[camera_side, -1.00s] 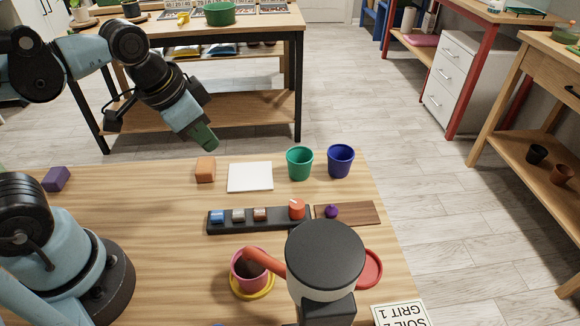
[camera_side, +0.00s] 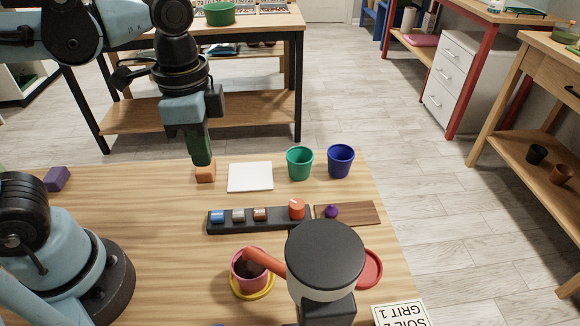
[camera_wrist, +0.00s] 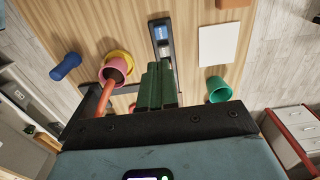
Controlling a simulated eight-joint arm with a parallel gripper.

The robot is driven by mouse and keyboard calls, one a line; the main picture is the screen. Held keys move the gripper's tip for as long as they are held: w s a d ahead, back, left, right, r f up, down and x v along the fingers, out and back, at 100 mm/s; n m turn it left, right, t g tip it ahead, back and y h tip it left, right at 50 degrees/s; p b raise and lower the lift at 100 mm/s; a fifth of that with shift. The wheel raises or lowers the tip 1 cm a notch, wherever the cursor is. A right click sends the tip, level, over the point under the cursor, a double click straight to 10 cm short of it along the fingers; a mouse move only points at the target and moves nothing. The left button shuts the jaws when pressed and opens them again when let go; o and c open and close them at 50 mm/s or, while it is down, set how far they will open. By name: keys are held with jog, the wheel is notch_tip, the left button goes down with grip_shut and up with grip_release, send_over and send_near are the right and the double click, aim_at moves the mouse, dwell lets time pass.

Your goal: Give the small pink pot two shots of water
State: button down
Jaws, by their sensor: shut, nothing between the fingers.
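The small pink pot (camera_side: 248,285), with dark soil inside, stands on a yellow saucer (camera_side: 268,291). An orange spout (camera_side: 264,262) from a black-topped dispenser (camera_side: 325,256) reaches over its rim. The pot also shows in the wrist view (camera_wrist: 114,66). A black strip (camera_side: 240,226) behind it carries a blue button (camera_side: 217,216), a grey one (camera_side: 238,215), a brown one (camera_side: 260,214) and an orange-red knob (camera_side: 297,208). My gripper (camera_side: 203,162) is shut and empty, its green fingers pointing down. In the wrist view its fingers (camera_wrist: 158,70) hide part of the strip.
An orange block (camera_side: 205,173) overlaps my fingertips in the side view. A white square (camera_side: 250,177), a green pot (camera_side: 299,163) and a blue pot (camera_side: 340,161) stand behind the strip. A purple knob (camera_side: 331,211) sits on a brown board (camera_side: 358,212). The table's left middle is clear.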

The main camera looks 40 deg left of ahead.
aim_at(219, 215)
jog(key=shift+f, duration=6.45)
jog(key=shift+f, duration=1.05)
jog(key=shift+w+r, duration=0.1)
notch_tip(219, 215, up, 14)
jog(key=shift+r, duration=0.1)
